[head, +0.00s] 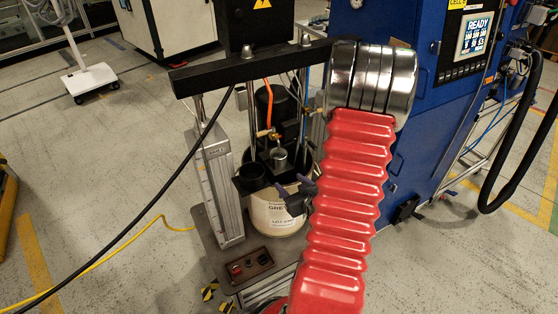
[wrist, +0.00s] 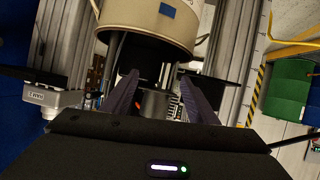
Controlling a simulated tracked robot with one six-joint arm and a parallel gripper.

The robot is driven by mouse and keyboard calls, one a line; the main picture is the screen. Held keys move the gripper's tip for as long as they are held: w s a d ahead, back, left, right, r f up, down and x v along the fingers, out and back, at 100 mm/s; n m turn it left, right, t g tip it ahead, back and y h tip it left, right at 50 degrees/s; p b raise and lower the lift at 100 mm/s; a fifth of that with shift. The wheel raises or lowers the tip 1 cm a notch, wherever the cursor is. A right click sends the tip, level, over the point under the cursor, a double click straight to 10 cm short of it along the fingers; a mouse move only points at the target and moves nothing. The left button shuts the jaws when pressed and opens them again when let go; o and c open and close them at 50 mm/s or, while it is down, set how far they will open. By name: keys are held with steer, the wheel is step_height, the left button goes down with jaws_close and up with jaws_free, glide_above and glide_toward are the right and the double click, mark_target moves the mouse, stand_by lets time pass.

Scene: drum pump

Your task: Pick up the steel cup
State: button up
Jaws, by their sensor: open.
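The steel cup (head: 278,156) is a small grey metal cylinder in the head view, above the cream drum and behind a black round container. In the wrist view a dark grey cylinder (wrist: 154,103), which looks like the cup, shows between the fingers. My gripper (head: 300,192) is open, its dark fingers in front of the drum's right side, lower in the picture than the cup. In the wrist view the gripper (wrist: 157,78) has its two fingers spread apart. I cannot tell how far the cup is from them; no contact is visible.
The cream drum (head: 276,212) stands on the pump's base, with the black container (head: 250,178) at its upper left. A grey column (head: 219,185) rises at the left, under a black crossbeam (head: 245,67). A blue machine (head: 410,110) stands to the right. A black cable (head: 150,205) hangs at the left.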

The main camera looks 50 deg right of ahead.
mark_target(275, 150)
steer(key=shift+s+a+r+t+h, duration=0.1)
steer(key=shift+s+r+t+h, duration=0.1)
steer(key=shift+r+t, duration=0.7)
steer(key=shift+s+a+r+t+h, duration=0.1)
steer(key=shift+s+r+t+h, duration=0.1)
steer(key=shift+r+t, duration=0.7)
steer(key=shift+s+a+r+t+h, duration=0.1)
steer(key=shift+s+r+t, duration=0.1)
steer(key=shift+r+t, duration=0.65)
steer(key=shift+w+r+g, duration=0.1)
steer(key=shift+r+g, duration=0.1)
steer(key=shift+g, duration=0.05)
steer(key=shift+x, duration=4.2)
steer(key=shift+x, duration=2.65)
